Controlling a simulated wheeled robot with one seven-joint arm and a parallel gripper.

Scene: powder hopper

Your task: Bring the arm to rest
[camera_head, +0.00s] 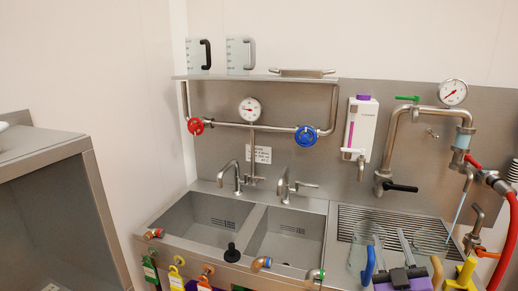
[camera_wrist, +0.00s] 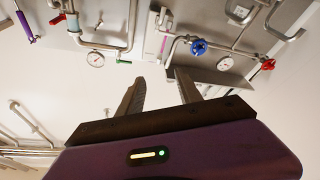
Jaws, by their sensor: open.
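My gripper (camera_wrist: 155,92) shows in the wrist view, with two dark fingers apart and nothing between them. The wrist view is turned over, so the wall fittings appear upside down in its upper part. The gripper is in free air, and nothing visible touches its fingers.
A double sink (camera_head: 208,220) stands against the wall under a shelf (camera_head: 255,77) with two jugs. Pipes carry a red valve (camera_head: 195,126) and a blue valve (camera_head: 305,136). A steel cabinet (camera_head: 45,163) stands at left.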

